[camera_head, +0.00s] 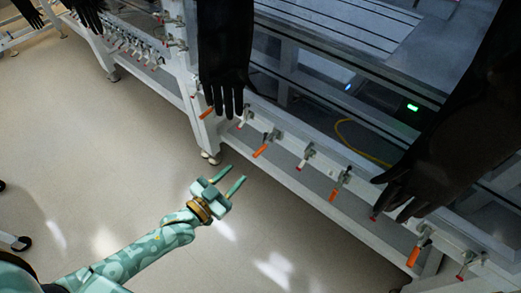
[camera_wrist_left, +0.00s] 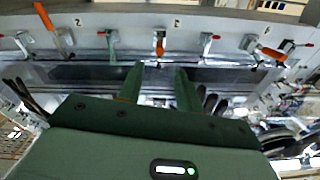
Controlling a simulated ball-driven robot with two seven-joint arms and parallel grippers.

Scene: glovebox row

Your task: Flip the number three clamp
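A row of clamps runs along the white rail of the glovebox frame. In the head view, orange-handled clamps (camera_head: 260,150) alternate with smaller red-tipped ones (camera_head: 302,165). The wrist view shows an orange clamp (camera_wrist_left: 160,44) nearly centred, with another orange clamp (camera_wrist_left: 62,38) to its left, a third (camera_wrist_left: 272,53) to its right, and red-tipped ones (camera_wrist_left: 208,42) between.
Black gloves hang from the frame, one at the upper middle (camera_head: 225,60) and one at the right (camera_head: 440,140), near some clamps. A lower white beam (camera_head: 290,185) and a caster foot (camera_head: 212,157) edge the floor. The floor around my left arm is clear.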

